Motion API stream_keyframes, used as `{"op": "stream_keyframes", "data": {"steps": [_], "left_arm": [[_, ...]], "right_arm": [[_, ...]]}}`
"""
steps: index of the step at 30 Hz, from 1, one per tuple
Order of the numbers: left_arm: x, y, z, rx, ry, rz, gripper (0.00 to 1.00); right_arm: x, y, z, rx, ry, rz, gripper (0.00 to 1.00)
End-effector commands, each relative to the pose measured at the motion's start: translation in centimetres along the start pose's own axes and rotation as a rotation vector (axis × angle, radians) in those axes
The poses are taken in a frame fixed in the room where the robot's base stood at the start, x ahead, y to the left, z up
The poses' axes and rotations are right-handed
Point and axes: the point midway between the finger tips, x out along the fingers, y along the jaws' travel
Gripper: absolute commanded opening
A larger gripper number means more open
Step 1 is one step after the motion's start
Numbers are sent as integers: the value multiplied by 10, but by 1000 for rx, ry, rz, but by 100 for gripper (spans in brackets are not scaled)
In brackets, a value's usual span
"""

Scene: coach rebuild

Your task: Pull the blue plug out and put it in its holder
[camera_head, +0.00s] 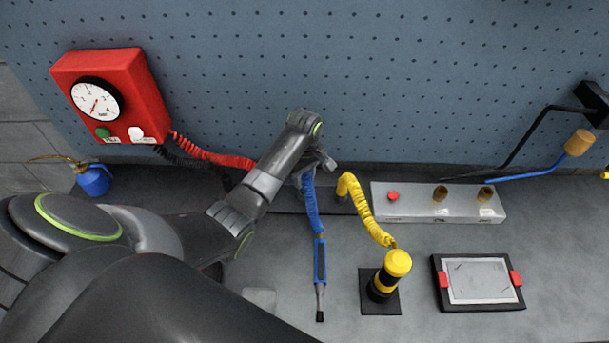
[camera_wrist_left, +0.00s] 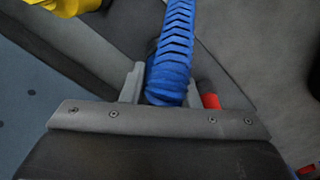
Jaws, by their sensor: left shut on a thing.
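My left gripper (camera_head: 318,163) reaches in from the left to the back of the bench, near the wall. In the left wrist view its jaws (camera_wrist_left: 165,92) are shut around the end of a ribbed blue hose (camera_wrist_left: 175,40). The blue plug itself is mostly hidden between the jaws, and I cannot tell whether it is still seated. In the head view the blue hose (camera_head: 311,205) runs forward from under the gripper toward a slim blue tool (camera_head: 320,262). I cannot clearly identify the plug's holder. My right gripper is not in view.
A yellow coiled hose (camera_head: 365,212) and yellow-black post (camera_head: 397,264) stand close right. A metal block (camera_head: 415,208) with a red button and brass sockets lies beyond. A red gauge box (camera_head: 130,80) with a red hose (camera_head: 205,153) is left. A framed tablet (camera_head: 480,282) lies front right.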

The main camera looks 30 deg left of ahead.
Motion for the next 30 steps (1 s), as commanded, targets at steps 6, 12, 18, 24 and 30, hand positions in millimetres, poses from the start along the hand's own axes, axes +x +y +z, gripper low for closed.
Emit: {"op": "stream_keyframes", "data": {"steps": [6,12,18,24,30], "left_arm": [[6,0,0,0,0,1,3],[11,0,0,0,0,0,3],[16,0,0,0,0,1,3],[20,0,0,0,0,1,3],[19,0,0,0,0,1,31]], "right_arm": [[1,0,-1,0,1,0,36],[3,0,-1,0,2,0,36],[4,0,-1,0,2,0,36],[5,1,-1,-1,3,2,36],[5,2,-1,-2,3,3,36]]}}
